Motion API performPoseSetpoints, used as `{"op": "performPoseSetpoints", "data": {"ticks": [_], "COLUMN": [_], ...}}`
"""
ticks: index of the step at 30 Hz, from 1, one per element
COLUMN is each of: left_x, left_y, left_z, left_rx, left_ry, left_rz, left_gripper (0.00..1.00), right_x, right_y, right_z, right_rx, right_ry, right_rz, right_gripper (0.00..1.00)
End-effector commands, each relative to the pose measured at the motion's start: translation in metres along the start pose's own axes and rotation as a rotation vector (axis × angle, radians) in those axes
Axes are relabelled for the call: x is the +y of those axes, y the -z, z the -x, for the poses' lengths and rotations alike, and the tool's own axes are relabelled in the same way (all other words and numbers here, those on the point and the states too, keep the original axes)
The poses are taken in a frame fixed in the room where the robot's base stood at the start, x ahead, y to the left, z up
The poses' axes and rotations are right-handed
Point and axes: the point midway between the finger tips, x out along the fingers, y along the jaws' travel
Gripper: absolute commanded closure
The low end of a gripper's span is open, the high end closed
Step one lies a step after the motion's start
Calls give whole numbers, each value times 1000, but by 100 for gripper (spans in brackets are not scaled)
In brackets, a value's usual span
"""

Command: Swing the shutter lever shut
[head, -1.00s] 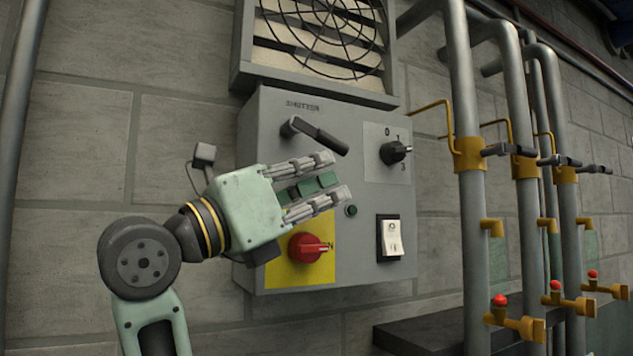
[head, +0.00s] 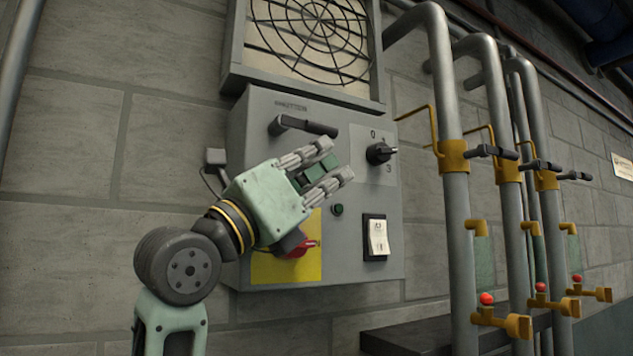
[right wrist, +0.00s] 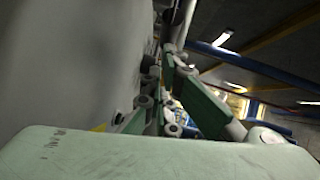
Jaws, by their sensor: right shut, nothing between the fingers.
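The shutter lever (head: 308,126) is a dark handle on the upper left of the grey control box, under the SHUTTER label. It points right from its pivot, tilted slightly down. My right gripper (head: 336,160) is shut and empty, just below the lever's free end in the head view; I cannot tell whether it touches the lever. The right wrist view shows its green finger links (right wrist: 208,106) beside the grey panel face; I cannot make out the lever there. My left gripper is not in view.
A fan grille (head: 310,40) is above. Grey pipes (head: 455,220) with valves stand at right.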

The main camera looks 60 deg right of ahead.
Motion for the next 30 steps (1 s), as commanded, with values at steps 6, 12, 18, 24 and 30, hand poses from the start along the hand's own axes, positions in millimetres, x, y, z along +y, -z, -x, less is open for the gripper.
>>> {"op": "performPoseSetpoints", "data": {"ticks": [6,12,18,24,30], "left_x": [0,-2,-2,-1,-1], "left_y": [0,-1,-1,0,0], "left_z": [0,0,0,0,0], "left_rx": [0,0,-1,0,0], "left_ry": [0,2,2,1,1], "left_rz": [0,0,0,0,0], "left_gripper": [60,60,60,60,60], "right_x": [-1,-1,0,1,1], "right_y": [-1,-1,-2,-1,0], "right_z": [-3,-2,14,56,95], "right_rx": [0,0,-4,-3,-1], "right_ry": [2,2,-2,-4,-2], "right_rz": [1,1,2,2,2], "right_gripper": [100,100,100,100,100]}}
